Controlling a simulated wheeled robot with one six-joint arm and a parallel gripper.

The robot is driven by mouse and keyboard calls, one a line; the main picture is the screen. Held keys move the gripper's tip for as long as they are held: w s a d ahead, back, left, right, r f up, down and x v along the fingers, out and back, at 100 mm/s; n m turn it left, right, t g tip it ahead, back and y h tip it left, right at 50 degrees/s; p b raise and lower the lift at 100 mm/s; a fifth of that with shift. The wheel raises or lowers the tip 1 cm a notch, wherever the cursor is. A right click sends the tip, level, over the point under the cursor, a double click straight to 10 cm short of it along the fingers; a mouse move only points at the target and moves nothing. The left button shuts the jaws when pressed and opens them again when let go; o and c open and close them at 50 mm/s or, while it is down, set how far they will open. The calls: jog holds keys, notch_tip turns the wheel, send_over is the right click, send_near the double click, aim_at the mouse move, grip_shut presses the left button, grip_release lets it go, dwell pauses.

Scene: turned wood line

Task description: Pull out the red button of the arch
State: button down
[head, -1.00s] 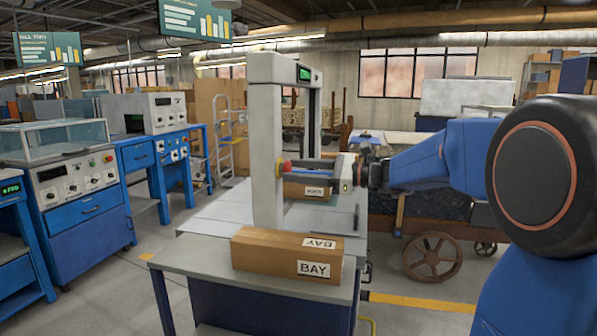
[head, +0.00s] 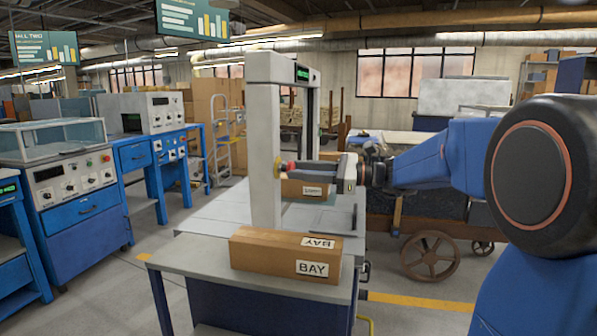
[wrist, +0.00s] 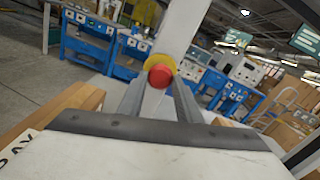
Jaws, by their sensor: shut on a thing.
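The grey arch (head: 265,150) stands over the grey bench. The red button (head: 291,167), with a yellow collar (head: 277,168) behind it, sits on the side of its near post. My gripper (head: 296,167) reaches in from the right and is shut on the red button. In the wrist view the red button (wrist: 159,76) shows between my gripper's two fingers (wrist: 160,88), in front of the yellow collar (wrist: 162,64) and the pale post. The exact contact of the fingertips is too small to tell.
A brown carton (head: 286,254) marked BAY lies on the near end of the bench (head: 200,256). Another carton (head: 305,188) sits under the arch, just below my gripper. Blue control cabinets (head: 84,215) stand at the left. A wheeled cart (head: 430,255) is behind my arm.

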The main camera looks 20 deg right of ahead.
jog(key=c, duration=1.3)
grip_release()
jog(key=shift+s+d, duration=0.1)
jog(key=shift+d, duration=0.1)
jog(key=v, duration=1.7)
jog(key=shift+s+d, duration=0.1)
jog(key=shift+d, duration=0.1)
